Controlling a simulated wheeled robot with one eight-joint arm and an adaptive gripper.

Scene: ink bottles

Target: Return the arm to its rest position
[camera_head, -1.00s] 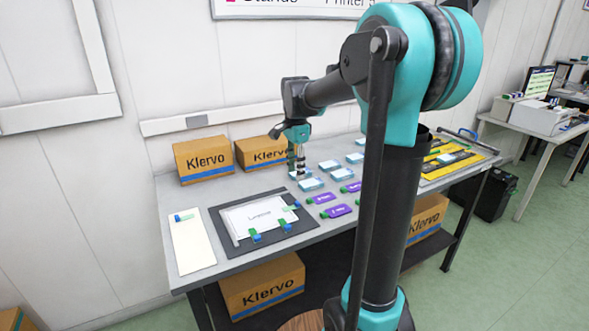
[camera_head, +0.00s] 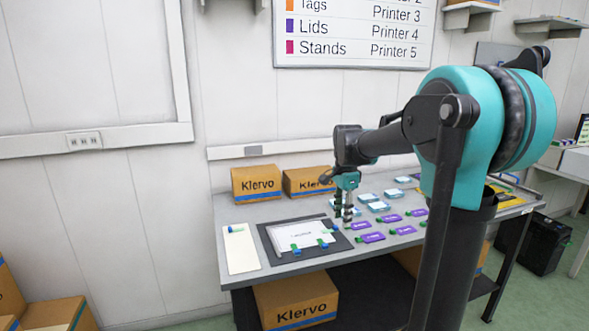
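My arm reaches from the right over the grey table (camera_head: 222,212), with its elbow raised high. My gripper (camera_head: 343,222) points down just above the table, at the right edge of the dark mat. Its fingers look narrow and small at this distance, and I cannot tell whether they are apart or closed, or whether anything is between them. No ink bottle can be made out clearly.
A dark mat (camera_head: 271,243) with a white sheet (camera_head: 297,234) and a cream strip (camera_head: 241,250) lie left of my gripper. Purple tags (camera_head: 372,237) and pale blue blocks (camera_head: 378,207) lie to the right. Klervo boxes (camera_head: 257,183) stand behind. A wall board (camera_head: 353,30) hangs above.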

